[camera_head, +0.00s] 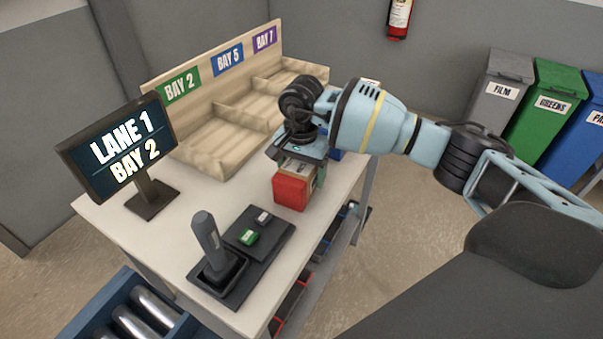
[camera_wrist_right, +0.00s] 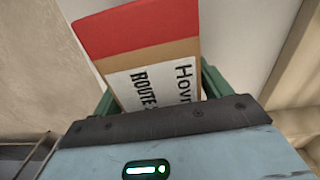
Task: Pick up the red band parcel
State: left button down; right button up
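The red band parcel (camera_head: 291,192) is a brown carton with a red band at one end, near the right edge of the workbench. My right gripper (camera_head: 302,170) points down over it from the right. In the right wrist view the parcel (camera_wrist_right: 150,62) shows its red end and a white label, partly hidden by the gripper body. Green fingers lie along both its sides and appear to touch it, so the gripper looks shut on it. Whether the parcel is clear of the bench I cannot tell. My left gripper is not in view.
A wooden divided rack (camera_head: 215,150) marked BAY 2, 5 and 7 stands behind. A screen (camera_head: 118,146) reads "LANE 1 BAY 2". A roller conveyor (camera_head: 130,312) is at lower left.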

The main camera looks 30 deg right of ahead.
jog(key=c, duration=0.9)
jog(key=shift+r, duration=0.1)
